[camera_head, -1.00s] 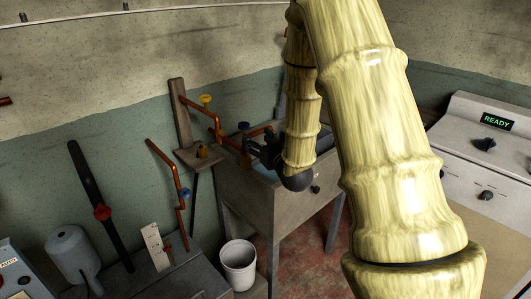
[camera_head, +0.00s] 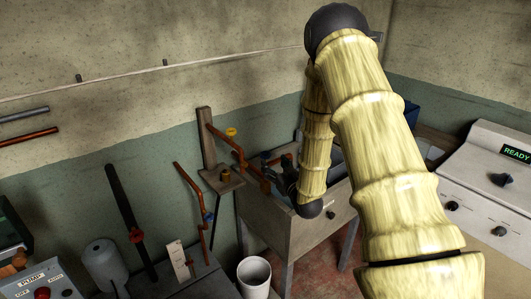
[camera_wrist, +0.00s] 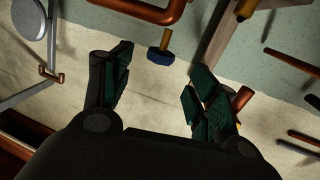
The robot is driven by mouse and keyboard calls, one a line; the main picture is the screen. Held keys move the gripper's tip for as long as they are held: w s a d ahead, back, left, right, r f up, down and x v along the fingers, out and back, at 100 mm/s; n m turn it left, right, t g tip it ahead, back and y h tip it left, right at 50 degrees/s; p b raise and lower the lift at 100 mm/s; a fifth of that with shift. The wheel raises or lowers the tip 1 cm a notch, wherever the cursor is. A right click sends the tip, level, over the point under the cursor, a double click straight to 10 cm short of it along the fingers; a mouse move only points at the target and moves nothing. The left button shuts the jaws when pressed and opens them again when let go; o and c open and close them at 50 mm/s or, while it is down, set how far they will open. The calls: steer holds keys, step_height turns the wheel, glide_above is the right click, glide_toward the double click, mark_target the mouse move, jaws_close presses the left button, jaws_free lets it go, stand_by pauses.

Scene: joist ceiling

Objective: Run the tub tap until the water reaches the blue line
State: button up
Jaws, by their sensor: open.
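The grey tub (camera_head: 310,237) stands on legs by the wall, with copper pipework above its left end. A blue tap handle (camera_head: 265,157) and a red one (camera_head: 288,158) show there. In the wrist view a blue handle on a brass stem (camera_wrist: 160,56) lies between and just beyond my fingertips, with no clear contact. My gripper (camera_head: 288,178) is over the tub's left end beside the taps; in the wrist view it is open and empty (camera_wrist: 163,75). My arm hides much of the tub's inside. I cannot make out the blue line or the water level.
A yellow-handled valve (camera_head: 231,133) sits on a copper pipe by a wooden post (camera_head: 206,135) left of the tub. A white bucket (camera_head: 254,275) stands on the floor in front. A white machine reading READY (camera_head: 490,175) is at right, a pump box (camera_head: 40,285) at lower left.

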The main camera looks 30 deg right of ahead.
mark_target(268, 157)
steer(key=w+p, duration=0.1)
steer(key=w, duration=0.4)
steer(key=w+d+p, duration=0.1)
steer(key=w, duration=0.2)
steer(key=shift+w+d+p, duration=0.1)
steer(key=shift+w+p, duration=0.05)
steer(key=shift+p, duration=0.2)
steer(key=c, duration=1)
